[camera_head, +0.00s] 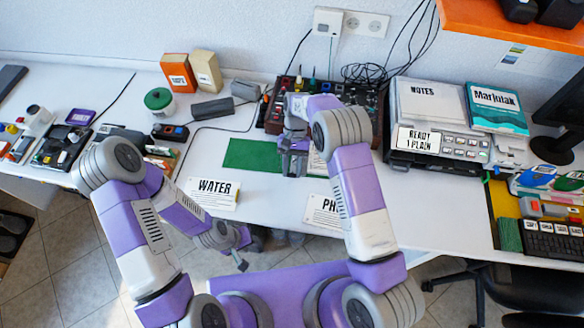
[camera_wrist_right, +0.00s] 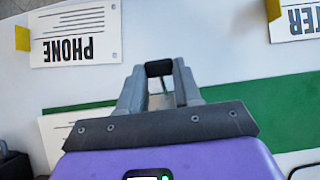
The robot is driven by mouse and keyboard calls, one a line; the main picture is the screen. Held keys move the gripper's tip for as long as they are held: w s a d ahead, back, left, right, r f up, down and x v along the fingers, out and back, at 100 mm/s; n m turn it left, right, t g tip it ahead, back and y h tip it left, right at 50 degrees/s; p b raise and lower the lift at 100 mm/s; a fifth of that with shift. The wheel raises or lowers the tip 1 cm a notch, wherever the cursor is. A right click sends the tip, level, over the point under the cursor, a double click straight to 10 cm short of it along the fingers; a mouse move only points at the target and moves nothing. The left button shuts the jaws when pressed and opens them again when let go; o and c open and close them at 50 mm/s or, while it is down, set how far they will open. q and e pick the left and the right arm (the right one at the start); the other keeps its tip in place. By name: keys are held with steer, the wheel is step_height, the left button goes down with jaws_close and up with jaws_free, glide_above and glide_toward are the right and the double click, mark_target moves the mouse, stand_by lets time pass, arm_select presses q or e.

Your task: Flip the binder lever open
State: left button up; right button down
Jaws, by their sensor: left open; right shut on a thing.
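My right gripper (camera_head: 294,172) points down over the desk at the right end of the green mat (camera_head: 248,155). In the right wrist view my right gripper (camera_wrist_right: 158,70) is shut on a small black piece (camera_wrist_right: 159,68) between its fingertips. I cannot tell whether this piece is the binder lever. No binder or lever shows clearly; the gripper and forearm hide the spot beneath. My left gripper (camera_head: 241,263) hangs low by the desk's front edge, open and empty, away from the mat.
A WATER sheet (camera_head: 211,193) and a PHONE sheet (camera_head: 322,211) lie along the front edge; the PHONE sheet shows in the wrist view (camera_wrist_right: 75,32). A device with knobs and cables (camera_head: 352,100) stands behind. The NOTES machine (camera_head: 425,105) is at right.

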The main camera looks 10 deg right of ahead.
steer(key=c, duration=0.8)
jaws_free()
steer(key=shift+o, duration=0.2)
steer(key=v, duration=0.7)
steer(key=shift+w+r+p, duration=0.15)
steer(key=shift+r+p, duration=0.1)
steer(key=shift+p, duration=0.2)
steer(key=shift+d, duration=0.1)
